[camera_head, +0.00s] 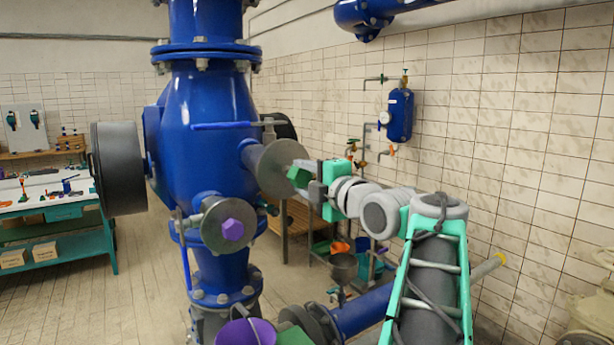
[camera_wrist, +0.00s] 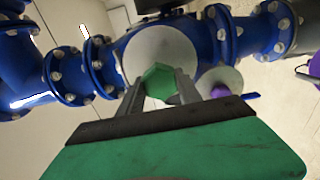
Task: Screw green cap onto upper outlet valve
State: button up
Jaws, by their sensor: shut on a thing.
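The green cap (camera_head: 298,174) is a hexagonal piece at the grey round flange (camera_head: 276,168) of the upper outlet on the blue pump body. In the wrist view the green cap (camera_wrist: 160,82) lies in front of the pale disc of the flange (camera_wrist: 150,52). My gripper (camera_head: 308,180) comes from the right and is shut on the cap. In the wrist view its two fingers (camera_wrist: 161,92) grip the cap's sides. I cannot tell whether the cap touches the flange.
A lower flange (camera_head: 217,222) carries a purple hexagonal cap (camera_head: 232,229). A purple bucket (camera_head: 245,332) stands at the bottom. A blue tank (camera_head: 399,115) hangs on the tiled wall to the right. A workbench (camera_head: 62,190) with tools stands at the left. Tiled floor between is clear.

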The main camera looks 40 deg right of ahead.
aim_at(271, 162)
jog(key=shift+w+p, duration=1.15)
jog(key=shift+w, duration=0.35)
jog(key=shift+w+p, duration=0.1)
jog(key=shift+p, duration=0.25)
jog(key=shift+w+d+p, duration=0.1)
jog(key=shift+w+p, duration=0.1)
jog(key=shift+p, duration=0.2)
jog(key=shift+f, duration=0.1)
jog(key=shift+w+b, duration=0.25)
jog(key=shift+b, duration=0.2)
jog(key=shift+r+b, duration=0.35)
jog(key=shift+b, duration=0.4)
